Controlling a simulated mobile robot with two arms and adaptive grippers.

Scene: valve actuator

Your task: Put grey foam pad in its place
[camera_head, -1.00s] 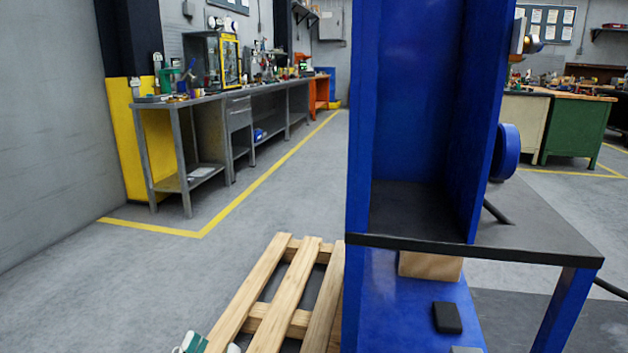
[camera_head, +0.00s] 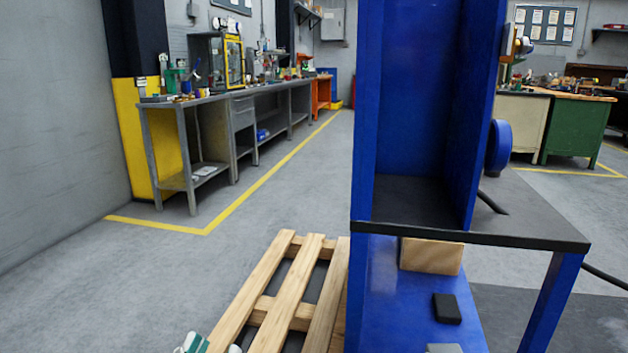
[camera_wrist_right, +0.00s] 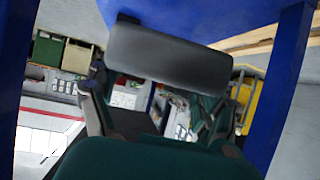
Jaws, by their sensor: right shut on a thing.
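A dark grey pad (camera_wrist_right: 168,57) is between the fingers of my right gripper (camera_wrist_right: 155,90) in the right wrist view. The gripper is shut on it, and a blue surface shows behind it. My right gripper does not show in the head view. My left gripper (camera_head: 191,343) shows only in part at the bottom edge, beside the pallet, and its fingers are too cut off to judge. A black pad (camera_head: 446,309) lies on the lower blue shelf (camera_head: 395,300). A light grey piece (camera_head: 444,348) is cut off at the bottom edge.
A wooden block (camera_head: 431,256) stands at the back of the lower shelf. A black upper shelf (camera_head: 410,203) and blue posts (camera_head: 555,300) frame the space. A wooden pallet (camera_head: 290,300) lies on the left. The floor further left is clear up to a workbench (camera_head: 190,105).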

